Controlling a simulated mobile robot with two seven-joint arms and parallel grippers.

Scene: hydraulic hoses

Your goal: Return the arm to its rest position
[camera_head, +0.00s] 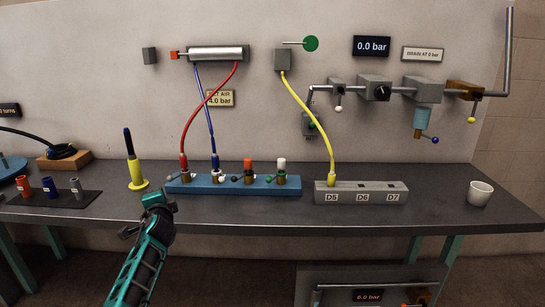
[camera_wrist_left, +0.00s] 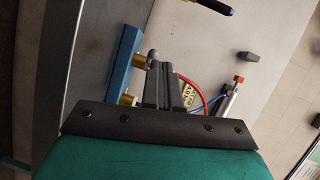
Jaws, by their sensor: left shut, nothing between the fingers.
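My left gripper (camera_head: 156,202) is in front of the bench's front edge in the head view, below the yellow stand, with its teal arm coming up from the bottom. In the left wrist view its dark fingers (camera_wrist_left: 161,84) are together and hold nothing. The blue manifold block (camera_head: 234,186) lies beyond it on the bench and also shows in the left wrist view (camera_wrist_left: 124,62). The red hose (camera_head: 195,110) and the blue hose (camera_head: 205,110) run from the cylinder (camera_head: 218,53) down to the manifold's left ports. My right arm is out of view.
The yellow hose (camera_head: 308,105) runs to D5 on the grey block (camera_head: 361,198). A yellow stand with a dark rod (camera_head: 134,165), a mat with several fittings (camera_head: 50,200) and a white cup (camera_head: 480,193) are on the bench (camera_head: 265,212). A valve row (camera_head: 375,88) is on the wall.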

